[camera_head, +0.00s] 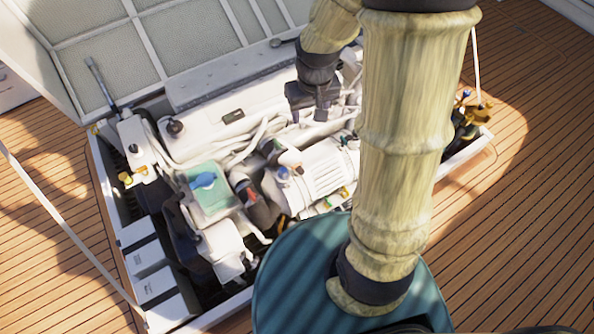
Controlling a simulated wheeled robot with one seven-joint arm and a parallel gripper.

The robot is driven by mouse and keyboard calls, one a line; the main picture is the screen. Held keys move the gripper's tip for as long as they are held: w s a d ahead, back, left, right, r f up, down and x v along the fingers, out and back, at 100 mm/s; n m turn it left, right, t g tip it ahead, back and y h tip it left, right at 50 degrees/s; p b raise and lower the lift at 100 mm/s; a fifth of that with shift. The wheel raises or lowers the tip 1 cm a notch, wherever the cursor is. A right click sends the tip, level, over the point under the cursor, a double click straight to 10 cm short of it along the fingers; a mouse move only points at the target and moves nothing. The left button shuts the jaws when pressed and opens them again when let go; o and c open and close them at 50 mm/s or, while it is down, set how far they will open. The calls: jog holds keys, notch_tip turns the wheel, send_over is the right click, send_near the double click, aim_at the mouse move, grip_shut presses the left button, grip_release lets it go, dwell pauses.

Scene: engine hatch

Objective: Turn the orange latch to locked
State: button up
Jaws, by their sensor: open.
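My gripper (310,114) hangs over the back right part of the open engine bay, pointing down. It is open and I see nothing between its fingers. I cannot make out an orange latch with certainty. My arm hides the right part of the bay.
A raised hatch lid (190,35) stands behind the bay. White pipes (262,135) and a rod (100,80) rise around the engine. Brass-coloured fittings (478,108) sit at the far right. Open wooden deck (540,200) lies to the right.

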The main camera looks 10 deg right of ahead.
jog(key=n+g+b, duration=0.2)
jog(key=b, duration=1.4)
send_over(297, 164)
notch_tip(297, 164, down, 26)
jog(key=shift+f, duration=0.2)
jog(key=shift+s, duration=0.1)
notch_tip(297, 164, down, 17)
jog(key=b, duration=0.4)
jog(key=shift+f, duration=0.2)
jog(key=shift+c, duration=0.2)
jog(key=c, duration=0.7)
